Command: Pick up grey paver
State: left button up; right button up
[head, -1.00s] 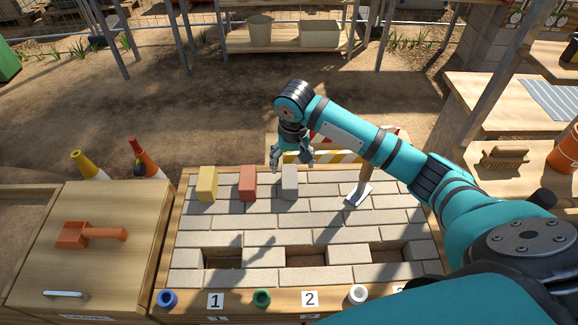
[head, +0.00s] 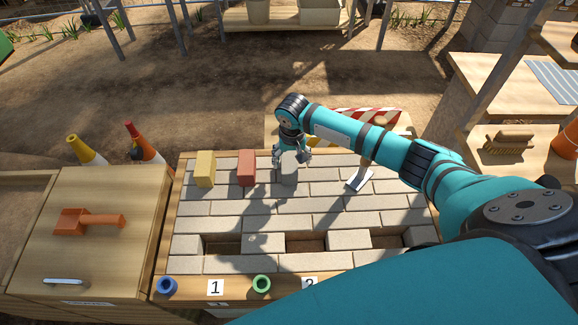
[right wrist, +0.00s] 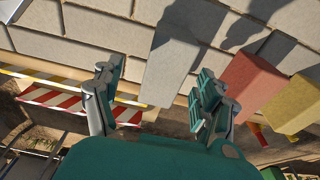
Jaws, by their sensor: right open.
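The grey paver (head: 289,173) stands upright on the paved bench top, at the right end of a row of three. It is also in the right wrist view (right wrist: 172,62). My right gripper (head: 292,157) is just above and behind its top in the head view, partly covering it. In the right wrist view the gripper (right wrist: 157,80) is open, with one finger on each side of the paver. I cannot tell whether the fingers touch it. My left gripper is not in view.
A red paver (head: 247,174) stands left of the grey one, close to a finger in the wrist view. A yellow paver (head: 205,170) is farther left. A trowel-like tool (head: 359,180) is to the right. Striped barriers (head: 370,115) stand behind the bench.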

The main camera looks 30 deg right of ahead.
aim_at(289, 161)
jog(key=f, duration=0.2)
jog(key=w+f, duration=0.1)
jog(key=f, duration=0.2)
jog(key=shift+w+a+f, duration=0.1)
jog(key=shift+w+f, duration=0.05)
jog(key=shift+w, duration=0.05)
grip_shut()
dwell(0.3)
